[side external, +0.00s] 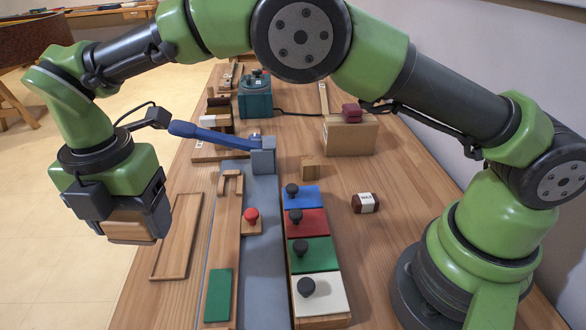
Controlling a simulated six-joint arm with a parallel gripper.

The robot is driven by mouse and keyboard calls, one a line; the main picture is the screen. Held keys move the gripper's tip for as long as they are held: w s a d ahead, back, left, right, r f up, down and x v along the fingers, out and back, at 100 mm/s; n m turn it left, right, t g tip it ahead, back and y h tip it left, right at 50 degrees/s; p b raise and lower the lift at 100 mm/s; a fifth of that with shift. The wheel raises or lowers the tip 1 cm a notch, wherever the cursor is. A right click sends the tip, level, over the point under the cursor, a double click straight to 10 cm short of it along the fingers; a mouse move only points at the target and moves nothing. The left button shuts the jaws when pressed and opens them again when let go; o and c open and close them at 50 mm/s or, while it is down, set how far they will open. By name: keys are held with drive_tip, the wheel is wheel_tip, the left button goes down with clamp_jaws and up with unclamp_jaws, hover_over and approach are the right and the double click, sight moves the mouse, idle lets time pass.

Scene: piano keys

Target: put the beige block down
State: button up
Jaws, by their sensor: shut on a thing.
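My gripper (122,208) is at the left of the side external view, pointing down. It is shut on the beige block (130,227), a wood-coloured block that shows below and between the dark jaws. The block is held up in the air, near the table's left edge in the picture. Its exact height and whether it is over the table cannot be told. Part of the block is hidden by the jaws.
A shallow wooden tray (164,276) lies empty right of my gripper. Blue, red, green and white keys (320,284) with black knobs stand mid-table.

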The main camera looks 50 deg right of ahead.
drive_tip(key=w+d+m, duration=0.4)
drive_tip(key=d+m, duration=0.1)
drive_tip(key=d, duration=0.8)
drive_tip(key=m, duration=1.2)
hover_over(413, 185)
wheel_tip(413, 185, down, 8)
wheel_tip(413, 185, down, 2)
drive_tip(key=shift+a+f, duration=0.1)
drive_tip(key=shift+f, duration=2.3)
drive_tip(key=shift+f, duration=0.15)
